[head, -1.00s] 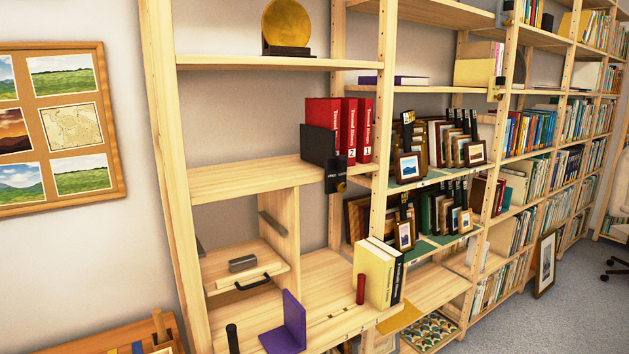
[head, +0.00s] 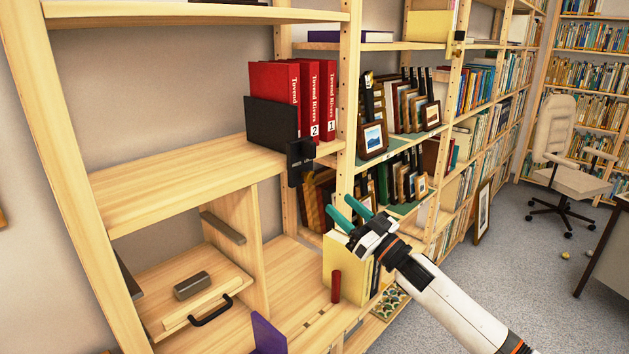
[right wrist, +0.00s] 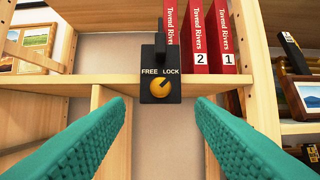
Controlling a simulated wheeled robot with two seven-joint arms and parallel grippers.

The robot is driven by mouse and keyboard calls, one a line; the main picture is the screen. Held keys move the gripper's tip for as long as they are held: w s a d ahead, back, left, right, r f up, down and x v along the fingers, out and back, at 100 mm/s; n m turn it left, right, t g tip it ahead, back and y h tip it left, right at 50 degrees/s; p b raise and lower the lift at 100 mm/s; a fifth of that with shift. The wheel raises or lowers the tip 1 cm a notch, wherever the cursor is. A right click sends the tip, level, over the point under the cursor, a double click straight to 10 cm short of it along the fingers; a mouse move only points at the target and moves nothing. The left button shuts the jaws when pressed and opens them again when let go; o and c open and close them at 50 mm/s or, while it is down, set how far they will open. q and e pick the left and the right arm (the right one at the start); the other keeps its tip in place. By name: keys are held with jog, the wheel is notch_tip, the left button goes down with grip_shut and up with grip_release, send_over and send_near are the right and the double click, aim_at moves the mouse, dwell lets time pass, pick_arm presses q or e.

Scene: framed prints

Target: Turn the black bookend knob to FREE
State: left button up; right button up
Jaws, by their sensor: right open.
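The black bookend (head: 270,122) stands on the middle shelf against red binders (head: 289,85). Its black plate (head: 300,160) hangs at the shelf's front edge. In the right wrist view, the round yellow knob (right wrist: 160,87) sits on this plate below the words FREE and LOCK. Its pointer seems to lean right, toward LOCK, but the mark is small. My right gripper (head: 340,206) is open and empty, in front of the shelf and to the lower right of the plate. In the right wrist view its teal fingers (right wrist: 160,104) flank the knob from a distance, not touching it. My left gripper is out of view.
Framed pictures (head: 373,139) stand on the shelves to the right. Below are a yellow book (head: 340,258), a dark red cylinder (head: 336,287), a purple bookend (head: 268,334) and a drawer handle (head: 212,311). The shelf left of the black bookend is bare.

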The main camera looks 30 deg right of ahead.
aim_at(312, 180)
jog(key=p+x, duration=0.1)
jog(key=x, duration=0.3)
jog(key=p+x, duration=0.1)
jog(key=x, duration=0.4)
jog(key=shift+w+f, duration=0.1)
jog(key=shift+f, duration=0.1)
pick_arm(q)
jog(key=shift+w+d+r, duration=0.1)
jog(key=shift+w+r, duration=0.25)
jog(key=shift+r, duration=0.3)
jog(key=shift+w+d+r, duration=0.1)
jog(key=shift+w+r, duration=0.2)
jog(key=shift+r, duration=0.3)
pick_arm(e)
jog(key=c, duration=1)
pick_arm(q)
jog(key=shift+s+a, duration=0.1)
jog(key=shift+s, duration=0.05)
pick_arm(e)
jog(key=shift+o, duration=0.2)
